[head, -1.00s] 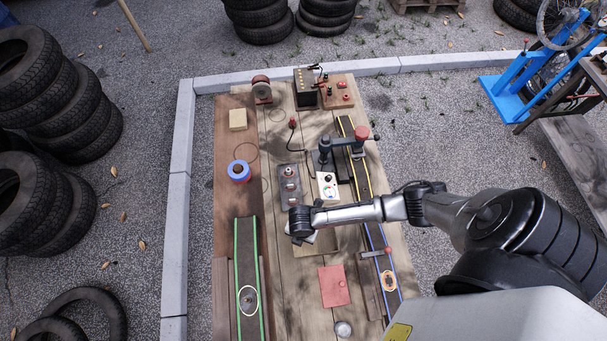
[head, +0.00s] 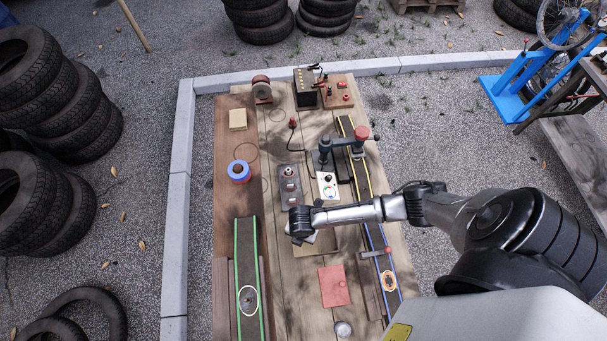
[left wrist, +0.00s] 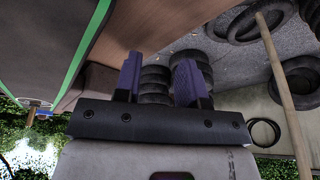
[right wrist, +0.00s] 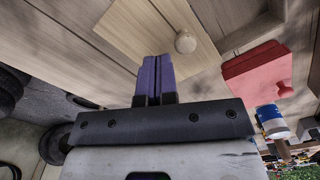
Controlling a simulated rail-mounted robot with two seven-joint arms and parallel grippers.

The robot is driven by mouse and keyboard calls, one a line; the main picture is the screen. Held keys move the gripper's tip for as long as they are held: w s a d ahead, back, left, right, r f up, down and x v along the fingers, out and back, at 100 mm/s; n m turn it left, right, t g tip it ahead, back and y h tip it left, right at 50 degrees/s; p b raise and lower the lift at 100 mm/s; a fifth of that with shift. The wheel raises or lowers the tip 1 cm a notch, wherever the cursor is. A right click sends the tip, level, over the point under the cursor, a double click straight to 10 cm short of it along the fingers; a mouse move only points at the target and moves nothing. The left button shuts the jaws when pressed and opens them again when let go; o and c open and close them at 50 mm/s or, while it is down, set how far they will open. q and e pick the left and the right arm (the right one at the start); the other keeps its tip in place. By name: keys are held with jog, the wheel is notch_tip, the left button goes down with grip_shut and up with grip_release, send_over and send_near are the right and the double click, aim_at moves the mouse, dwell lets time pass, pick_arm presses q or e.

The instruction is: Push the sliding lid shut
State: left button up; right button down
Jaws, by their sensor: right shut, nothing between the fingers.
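A pale wooden sliding lid (right wrist: 140,38) with a round knob (right wrist: 185,42) lies in the bench top in the right wrist view. In the head view part of the lid (head: 325,242) shows beside my right wrist, which hides the rest. My right gripper (right wrist: 158,78) is shut and empty, with its fingertips near the lid beside the knob. I cannot tell whether they touch it. My left gripper (left wrist: 158,80) is open and empty in the left wrist view, off the bench's side, and is out of the head view.
A red block (head: 333,286) lies on the bench near the lid; it also shows in the right wrist view (right wrist: 258,75). A blue ring-shaped part (head: 238,171), a grey plate with knobs (head: 290,185) and a green-edged track (head: 247,275) surround the work area. A blue-edged track runs right.

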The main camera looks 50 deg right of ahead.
pick_arm(q)
jog(key=shift+d+f, duration=0.15)
jog(key=shift+f, duration=0.1)
pick_arm(e)
jog(key=shift+f, duration=0.4)
pick_arm(q)
jog(key=shift+f+b, duration=0.2)
jog(key=shift+b, duration=0.25)
pick_arm(e)
jog(key=shift+f, duration=0.4)
jog(key=shift+f, duration=0.2)
jog(key=shift+s, duration=0.1)
